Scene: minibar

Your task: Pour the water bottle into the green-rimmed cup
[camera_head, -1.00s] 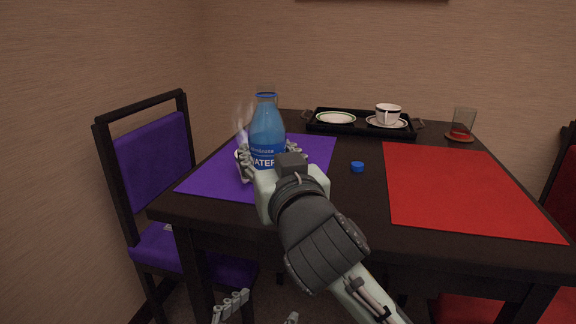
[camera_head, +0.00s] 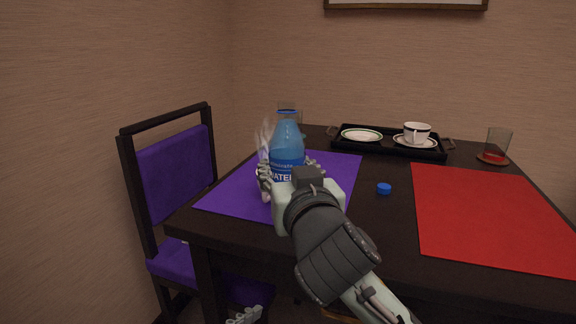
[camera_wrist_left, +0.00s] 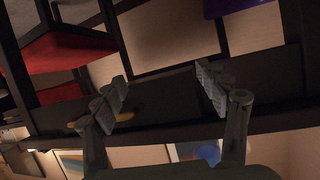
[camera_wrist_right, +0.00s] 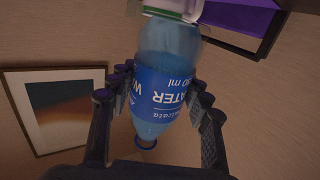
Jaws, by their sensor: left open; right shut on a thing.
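The blue water bottle (camera_head: 287,150) stands upright in my right gripper (camera_head: 291,176), over the purple placemat, and its neck looks uncapped. In the right wrist view the bottle (camera_wrist_right: 160,75) shows upside down between the fingers of the right gripper (camera_wrist_right: 163,105). A white piece with a green band (camera_wrist_right: 175,9) shows by the bottle's base there; it may be the green-rimmed cup, mostly hidden. Pale steam rises just left of the bottle in the head view. My left gripper (camera_wrist_left: 165,90) is open and empty, low beside the table; only its tips show in the head view.
A blue cap (camera_head: 384,188) lies on the dark table. A black tray (camera_head: 388,150) behind holds a green-rimmed plate (camera_head: 362,135) and a white cup on a saucer (camera_head: 416,133). A glass (camera_head: 498,142) stands right, another behind the bottle. A red placemat (camera_head: 490,215) lies right.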

